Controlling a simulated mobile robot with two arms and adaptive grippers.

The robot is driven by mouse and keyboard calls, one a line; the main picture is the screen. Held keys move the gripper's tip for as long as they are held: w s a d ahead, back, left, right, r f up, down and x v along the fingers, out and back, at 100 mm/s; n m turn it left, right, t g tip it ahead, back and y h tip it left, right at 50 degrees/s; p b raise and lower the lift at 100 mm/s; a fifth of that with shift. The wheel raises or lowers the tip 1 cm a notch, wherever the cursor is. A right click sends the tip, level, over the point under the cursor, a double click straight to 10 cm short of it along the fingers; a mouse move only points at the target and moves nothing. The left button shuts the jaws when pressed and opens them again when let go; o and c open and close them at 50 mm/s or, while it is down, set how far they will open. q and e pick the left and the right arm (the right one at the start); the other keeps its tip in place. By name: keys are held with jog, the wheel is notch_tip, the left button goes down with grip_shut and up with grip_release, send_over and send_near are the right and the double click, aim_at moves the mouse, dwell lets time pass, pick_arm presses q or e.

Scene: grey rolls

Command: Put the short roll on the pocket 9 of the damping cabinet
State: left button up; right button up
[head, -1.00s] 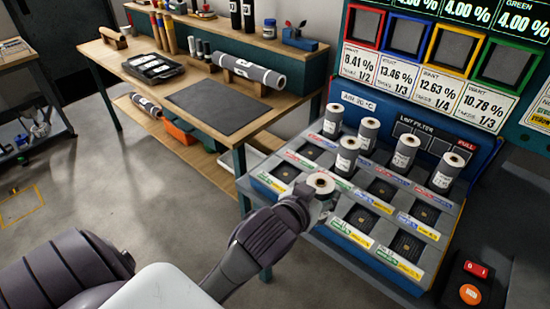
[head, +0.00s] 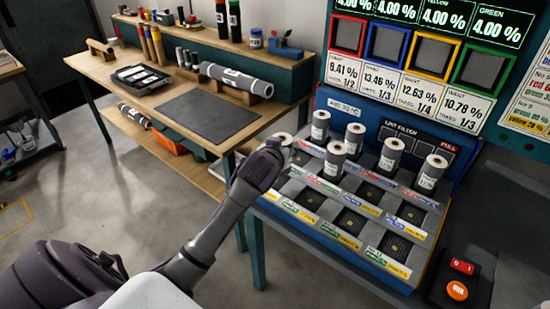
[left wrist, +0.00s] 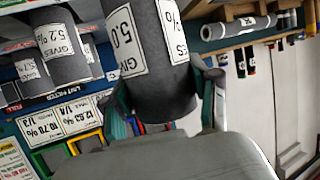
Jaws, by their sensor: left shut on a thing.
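My left gripper (head: 277,148) is shut on a grey roll (head: 284,137) with a pale end, at the left side of the damping cabinet (head: 340,232). In the head view only the top of this roll shows above the gripper. In the left wrist view the held roll (left wrist: 148,62) stands between the fingers, with white labels reading "GIVES" and "5.0". I cannot tell whether its lower end touches the cabinet. Several square pockets, such as one at the front (head: 351,222), are empty. The pocket numbers are too small to read. My right gripper is out of view.
Several grey rolls stand upright in the cabinet, among them one (head: 320,128) close right of the held roll, one in the middle (head: 390,156) and one at the right (head: 432,174). A wooden bench (head: 120,98) is at the left. A button box (head: 460,282) is at front right.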

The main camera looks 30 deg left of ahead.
pick_arm(q)
jog(key=shift+s+a+f, duration=0.15)
jog(key=shift+a+f, duration=0.35)
jog(key=shift+a, duration=0.35)
jog(key=shift+f, duration=0.3)
notch_tip(320, 180, down, 4)
jog(key=shift+r, duration=0.2)
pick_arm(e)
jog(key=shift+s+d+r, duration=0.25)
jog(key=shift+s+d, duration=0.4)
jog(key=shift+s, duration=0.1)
pick_arm(q)
jog(key=o, duration=1.3)
jog(key=shift+f, duration=0.15)
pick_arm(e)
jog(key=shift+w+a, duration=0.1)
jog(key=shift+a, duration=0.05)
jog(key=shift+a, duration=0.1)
